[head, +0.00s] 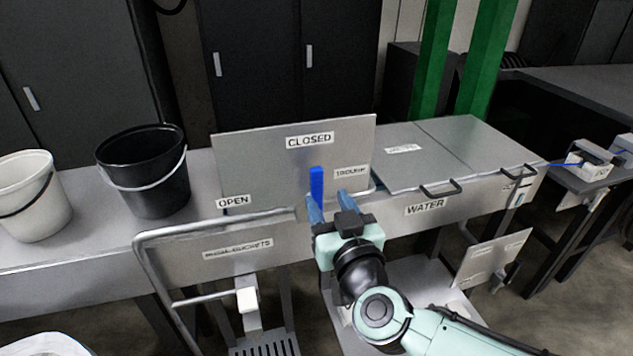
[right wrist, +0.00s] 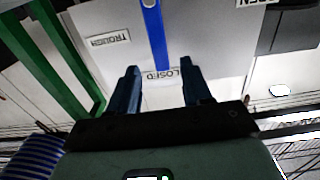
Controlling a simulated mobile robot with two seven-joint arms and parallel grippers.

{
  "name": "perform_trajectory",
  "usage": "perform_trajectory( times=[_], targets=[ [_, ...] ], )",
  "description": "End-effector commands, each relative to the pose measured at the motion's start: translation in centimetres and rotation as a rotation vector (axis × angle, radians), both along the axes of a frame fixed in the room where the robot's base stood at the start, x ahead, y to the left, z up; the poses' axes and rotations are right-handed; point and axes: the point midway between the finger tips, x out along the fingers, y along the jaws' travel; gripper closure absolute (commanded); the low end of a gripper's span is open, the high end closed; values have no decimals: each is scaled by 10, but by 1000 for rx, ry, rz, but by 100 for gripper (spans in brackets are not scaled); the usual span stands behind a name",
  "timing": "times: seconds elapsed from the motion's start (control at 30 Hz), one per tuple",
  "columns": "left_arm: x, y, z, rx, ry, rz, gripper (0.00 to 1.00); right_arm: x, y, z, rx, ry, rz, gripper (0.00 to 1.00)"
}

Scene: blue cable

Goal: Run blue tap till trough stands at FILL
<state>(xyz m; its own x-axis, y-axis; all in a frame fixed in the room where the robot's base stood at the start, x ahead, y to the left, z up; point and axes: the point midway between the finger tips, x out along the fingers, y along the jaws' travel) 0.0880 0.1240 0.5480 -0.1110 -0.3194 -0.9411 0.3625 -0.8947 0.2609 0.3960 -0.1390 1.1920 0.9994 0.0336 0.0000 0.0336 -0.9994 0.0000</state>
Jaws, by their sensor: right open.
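The blue tap lever (head: 317,187) stands upright in front of a grey panel (head: 270,165), below its CLOSED label (head: 310,140). OPEN is marked at the panel's lower left and TROUGH at its right. My right gripper (head: 329,203) is open, its blue fingers close to the lever's lower part. In the right wrist view the blue lever (right wrist: 155,35) shows beyond the gap between the fingertips (right wrist: 160,70), and contact cannot be made out. The trough's water level and a FILL mark cannot be made out. My left gripper is not in view.
A black bucket (head: 150,178) and a white bucket (head: 30,195) stand on the bench at left. A bent grey rail (head: 145,262) rises in front. Steel lids with handles (head: 440,187) lie right of the panel, above a WATER label (head: 425,207). Green posts (head: 487,60) stand behind.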

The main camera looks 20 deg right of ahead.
Motion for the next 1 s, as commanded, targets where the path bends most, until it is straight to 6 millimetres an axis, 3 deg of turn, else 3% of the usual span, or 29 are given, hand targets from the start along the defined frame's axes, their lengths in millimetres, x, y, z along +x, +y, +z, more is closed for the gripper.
perform_trajectory(
  times=[0.1, 0.3, 0.5, 0.77, 0.8, 0.93, 1.0],
  targets=[
    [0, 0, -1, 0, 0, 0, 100, 27, 2, -1, 0, 2, 1, 51],
    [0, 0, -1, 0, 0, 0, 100, 59, 3, 0, 0, 1, 1, 51],
    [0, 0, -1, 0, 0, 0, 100, 73, 3, 0, 0, 0, 0, 51],
    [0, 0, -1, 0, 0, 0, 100, 75, 3, 0, 0, 0, 1, 51],
    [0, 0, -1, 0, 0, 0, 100, 75, 3, 0, 0, 0, 1, 54],
    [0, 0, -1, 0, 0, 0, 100, 75, 3, 0, 0, 0, 1, 97],
    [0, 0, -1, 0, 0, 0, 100, 75, 3, 0, 0, 0, 1, 100]
  ],
)
